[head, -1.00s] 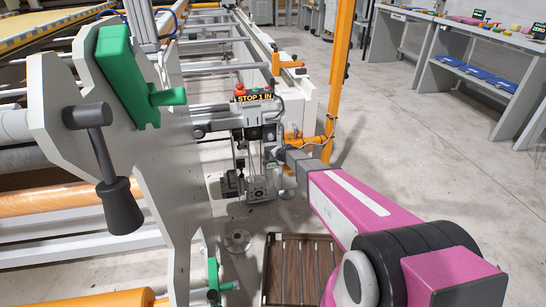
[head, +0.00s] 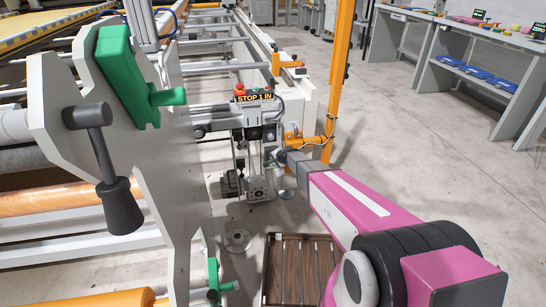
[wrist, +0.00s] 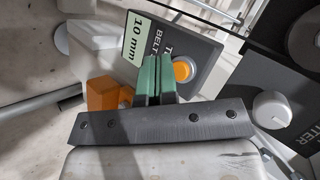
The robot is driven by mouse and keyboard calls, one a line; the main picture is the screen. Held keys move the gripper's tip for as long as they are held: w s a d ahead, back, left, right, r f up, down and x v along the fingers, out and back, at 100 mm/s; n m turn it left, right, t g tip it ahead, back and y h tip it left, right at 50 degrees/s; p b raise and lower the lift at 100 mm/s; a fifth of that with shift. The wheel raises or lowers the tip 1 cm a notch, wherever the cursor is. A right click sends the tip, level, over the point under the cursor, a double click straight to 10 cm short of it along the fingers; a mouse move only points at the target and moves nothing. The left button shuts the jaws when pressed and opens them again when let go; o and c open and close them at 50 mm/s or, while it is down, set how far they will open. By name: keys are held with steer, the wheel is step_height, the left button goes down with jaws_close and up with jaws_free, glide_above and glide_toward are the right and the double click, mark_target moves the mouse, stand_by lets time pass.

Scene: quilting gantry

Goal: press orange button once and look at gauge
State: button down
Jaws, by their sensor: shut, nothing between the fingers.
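The orange button (wrist: 183,69) is a round cap in a pale ring on a dark panel (wrist: 202,58) in the wrist view. A pale green readout (wrist: 138,37) on that panel shows "10 mm", with partly hidden lettering including "BELT" beside it. My gripper (wrist: 153,64) has two green fingers shut together with nothing between them. In the picture the fingertips lie just left of the button and overlap the panel's lower edge. I cannot tell whether they touch it. The button and readout cannot be made out in the head view.
A grey knob (wrist: 271,109) on another dark panel is right of my fingers, and an orange block (wrist: 102,93) is left. In the head view, a "STOP 1 IN" sign (head: 255,98) tops the machine. A slatted crate (head: 268,287) sits on the floor; open floor lies right.

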steer(key=shift+s, duration=0.1)
steer(key=s, duration=0.2)
steer(key=s+d, duration=0.1)
steer(key=s, duration=0.1)
steer(key=shift+s+d, duration=0.2)
steer(key=shift+s, duration=0.1)
stand_by(0.6)
steer(key=s+d+r+n+g+h, duration=0.2)
steer(key=s+d+r, duration=0.4)
steer(key=s, duration=0.4)
steer(key=s+d+r+n+g+h, duration=0.2)
steer(key=s+d+r, duration=0.4)
steer(key=s+d, duration=0.3)
steer(key=s+d+r+n+g+h, duration=0.2)
steer(key=s+d+r, duration=0.3)
steer(key=s+d, duration=0.3)
steer(key=s+n+g, duration=0.1)
steer(key=s, duration=0.3)
steer(key=shift+s+d+r+n+g, duration=0.15)
steer(key=shift+s+r+n+g, duration=0.15)
steer(key=shift+s+r+n, duration=0.1)
